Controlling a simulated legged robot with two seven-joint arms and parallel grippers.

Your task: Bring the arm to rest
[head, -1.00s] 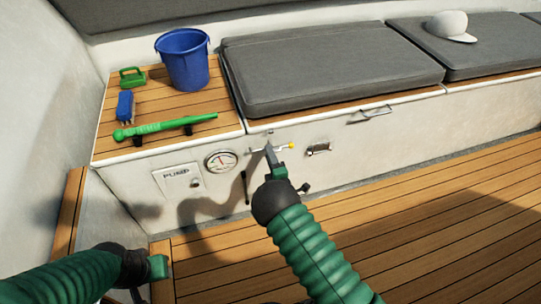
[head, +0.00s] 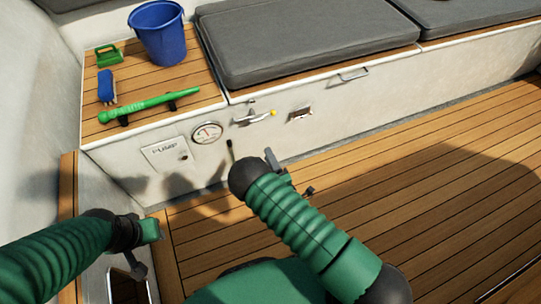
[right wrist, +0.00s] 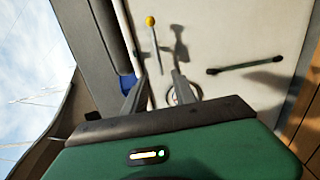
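My right gripper (head: 272,160) is in front of the white locker front, low and apart from the yellow-tipped lever (head: 258,118). In the right wrist view its two fingers (right wrist: 159,92) stand apart with nothing between them, so it is open. The lever's yellow knob (right wrist: 150,20) shows beyond the fingers there. The lever lies roughly level on the locker front. My left gripper (head: 148,232) is at the lower left, seen from the side; its finger gap is hidden.
A round gauge (head: 207,132), a pump panel (head: 165,153), a short black handle (head: 230,150) and a latch (head: 301,114) are on the locker front. A blue bucket (head: 158,33), blue brush (head: 107,88) and green tool (head: 148,105) are on top. The teak floor (head: 430,190) is clear.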

